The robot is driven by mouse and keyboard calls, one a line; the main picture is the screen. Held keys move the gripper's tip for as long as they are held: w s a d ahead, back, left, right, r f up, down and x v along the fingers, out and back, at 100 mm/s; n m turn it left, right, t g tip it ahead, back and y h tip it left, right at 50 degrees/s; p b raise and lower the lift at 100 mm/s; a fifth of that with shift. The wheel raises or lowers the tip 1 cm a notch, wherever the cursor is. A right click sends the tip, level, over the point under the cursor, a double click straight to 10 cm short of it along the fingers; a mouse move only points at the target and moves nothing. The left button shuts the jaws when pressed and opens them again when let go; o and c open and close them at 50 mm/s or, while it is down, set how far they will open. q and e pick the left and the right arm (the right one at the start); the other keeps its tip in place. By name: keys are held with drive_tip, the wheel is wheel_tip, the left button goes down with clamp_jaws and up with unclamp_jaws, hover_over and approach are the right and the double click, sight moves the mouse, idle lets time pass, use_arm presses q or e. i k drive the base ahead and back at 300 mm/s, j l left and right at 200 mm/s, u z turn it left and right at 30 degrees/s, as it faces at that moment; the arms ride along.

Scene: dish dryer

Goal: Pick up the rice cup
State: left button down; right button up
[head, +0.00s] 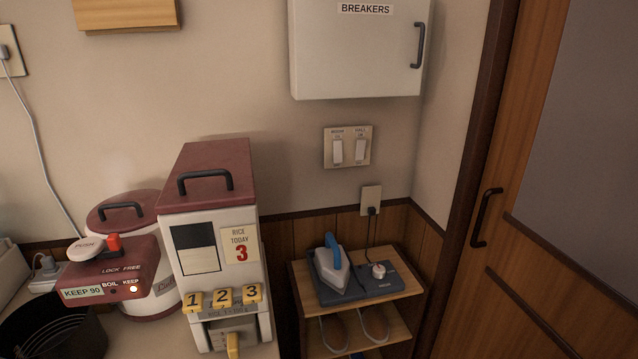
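No object that I can surely call the rice cup shows in the head view. A rice dispenser (212,240) with a dark red lid and a black handle stands on the counter, left of centre. Its front has yellow keys (223,297) marked 1, 2 and 3 and a card reading "RICE TODAY 3". Below the keys, a yellow upright piece (233,346) sticks out at the dispenser's opening, cut by the lower picture edge. I cannot tell whether it is a cup handle. Neither of my grippers is in view.
A red and white hot-water pot (125,275) stands close left of the dispenser. A black round basket (52,330) is at lower left. A wooden shelf (408,284) on the right holds an iron (331,268). A breaker box (355,60) hangs above; a wooden door (535,200) is right.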

sight(230, 334)
drive_tip(key=i+l, duration=0.55)
drive_tip(key=i+l+u, duration=0.15)
drive_tip(key=u, duration=0.2)
drive_tip(key=i+l+u, duration=0.2)
drive_tip(key=u, duration=0.15)
drive_tip(key=i+l+u, duration=0.15)
drive_tip(key=u, duration=0.2)
drive_tip(key=l, duration=0.05)
